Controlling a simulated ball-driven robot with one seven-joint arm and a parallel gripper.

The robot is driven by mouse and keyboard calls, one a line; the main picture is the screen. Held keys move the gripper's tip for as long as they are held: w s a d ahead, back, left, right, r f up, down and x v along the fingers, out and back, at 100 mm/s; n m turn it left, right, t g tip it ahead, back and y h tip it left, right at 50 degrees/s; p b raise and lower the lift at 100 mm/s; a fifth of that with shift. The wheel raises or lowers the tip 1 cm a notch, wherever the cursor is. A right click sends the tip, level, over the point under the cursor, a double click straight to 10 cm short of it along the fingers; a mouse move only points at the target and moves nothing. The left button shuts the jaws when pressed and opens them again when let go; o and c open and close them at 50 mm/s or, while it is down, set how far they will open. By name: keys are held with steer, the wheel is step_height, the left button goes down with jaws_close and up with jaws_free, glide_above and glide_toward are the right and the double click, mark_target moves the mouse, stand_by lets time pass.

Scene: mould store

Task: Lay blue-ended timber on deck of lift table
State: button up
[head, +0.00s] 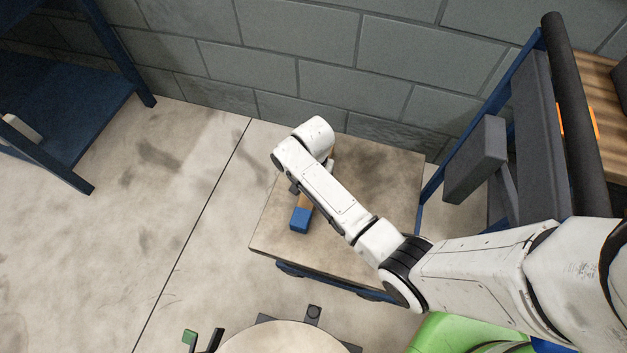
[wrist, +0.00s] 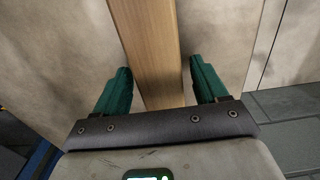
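The blue-ended timber (head: 301,219) is at the deck of the lift table (head: 384,180), its blue end toward the deck's near left. My arm covers much of it in the head view. In the wrist view the bare wood of the timber (wrist: 157,50) runs between the two green fingers of my gripper (wrist: 160,66). A narrow gap shows on each side, so the gripper is open around it and not clamped. The blue end is not in the wrist view. I cannot tell whether the timber's whole underside touches the deck.
A block wall (head: 300,75) stands just behind the lift table. A blue rack (head: 70,105) is at the upper left. A blue-framed unit with dark grey blocks (head: 475,160) stands close on the right. The floor (head: 130,220) left of the table is clear.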

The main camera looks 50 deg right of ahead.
steer(key=shift+o, duration=0.3)
step_height(320, 180, up, 12)
steer(key=p, duration=0.3)
steer(key=shift+r+p, duration=0.15)
steer(key=shift+p, duration=0.25)
